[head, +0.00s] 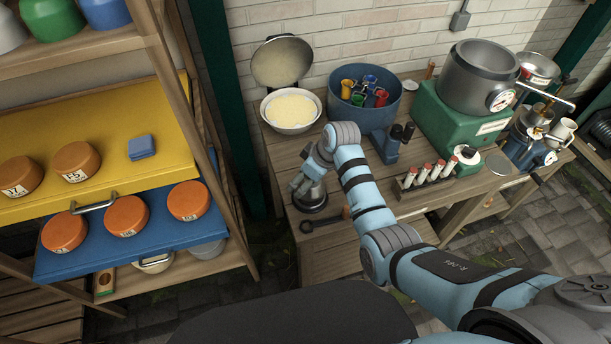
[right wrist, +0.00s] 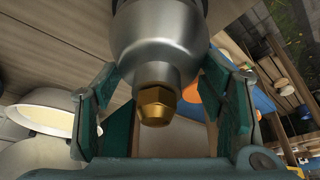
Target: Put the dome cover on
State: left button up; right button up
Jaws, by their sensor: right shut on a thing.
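The dome cover (head: 311,194) is a grey metal dome at the left end of the wooden bench. My right gripper (head: 308,182) reaches down over its top and is shut on it. In the right wrist view the metal dome (right wrist: 163,45) narrows to a brass knob (right wrist: 157,106), between the green finger pads of my right gripper (right wrist: 158,112). A dark round rim (head: 310,209) shows under the dome in the head view. I cannot tell whether the dome touches what is below. My left gripper is not in view.
Right of the dome lies a dark wrench (head: 340,216). Behind stand a white bowl (head: 291,111) of pale contents and a blue tub (head: 364,105). A rack of red-topped tubes (head: 425,174) and a green machine (head: 452,115) stand right. A shelf with orange tins (head: 127,214) is left.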

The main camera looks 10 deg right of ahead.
jog(key=shift+f, duration=0.5)
jog(key=o, duration=2)
jog(key=o, duration=0.3)
jog(key=shift+r, duration=0.15)
